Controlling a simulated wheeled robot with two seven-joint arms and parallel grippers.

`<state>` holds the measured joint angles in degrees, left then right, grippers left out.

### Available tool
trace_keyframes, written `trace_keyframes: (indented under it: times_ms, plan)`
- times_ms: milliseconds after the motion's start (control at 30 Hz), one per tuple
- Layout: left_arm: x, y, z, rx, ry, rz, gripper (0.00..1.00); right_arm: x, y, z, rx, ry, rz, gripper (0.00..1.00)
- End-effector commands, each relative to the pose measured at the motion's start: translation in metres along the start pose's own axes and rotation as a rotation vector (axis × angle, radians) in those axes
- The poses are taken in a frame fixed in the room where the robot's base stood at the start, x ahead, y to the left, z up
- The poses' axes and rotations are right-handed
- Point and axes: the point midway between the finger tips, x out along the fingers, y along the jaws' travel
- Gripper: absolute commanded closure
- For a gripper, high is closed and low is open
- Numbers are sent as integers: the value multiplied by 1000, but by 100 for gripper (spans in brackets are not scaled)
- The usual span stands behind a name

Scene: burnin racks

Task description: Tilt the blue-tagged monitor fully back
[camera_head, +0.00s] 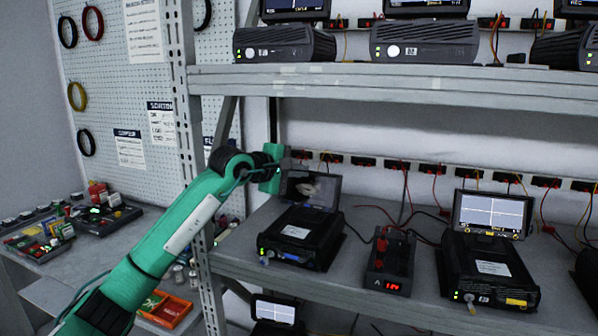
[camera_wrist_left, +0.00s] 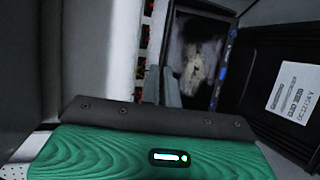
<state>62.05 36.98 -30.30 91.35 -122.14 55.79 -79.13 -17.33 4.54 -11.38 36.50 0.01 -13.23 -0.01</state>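The monitor with the blue tag stands on the middle shelf at left. Its dark screen (camera_head: 312,188) leans on the back of a black base unit (camera_head: 300,238), whose front carries a blue tag (camera_head: 308,264). In the left wrist view the screen (camera_wrist_left: 197,52) shows a blurred reflection, and the base (camera_wrist_left: 275,95) is at right. My left gripper (camera_head: 284,168) is at the screen's upper left edge. In the left wrist view its grey fingers (camera_wrist_left: 162,86) are close together, seemingly shut with nothing between them. Contact with the screen is unclear. My right gripper is not in view.
A black power supply (camera_head: 391,262) with a red display stands right of the monitor. A yellow-tagged monitor (camera_head: 491,214) is farther right. The upper shelf (camera_head: 400,82) overhangs, and a rack post (camera_head: 186,130) stands left. Cables run along the back.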

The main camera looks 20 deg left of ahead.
Motion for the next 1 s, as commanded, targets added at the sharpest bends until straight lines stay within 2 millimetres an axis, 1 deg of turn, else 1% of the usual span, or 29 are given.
trace_keyframes:
  times_ms: [800, 867, 1000]
  plan:
    - [1, -2, 0, -3, -1, -6, 100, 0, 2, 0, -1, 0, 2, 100]
    - [1, 0, 0, -6, -1, -15, 100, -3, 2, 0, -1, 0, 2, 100]
    - [6, 9, -2, -32, 0, -77, 100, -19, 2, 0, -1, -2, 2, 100]
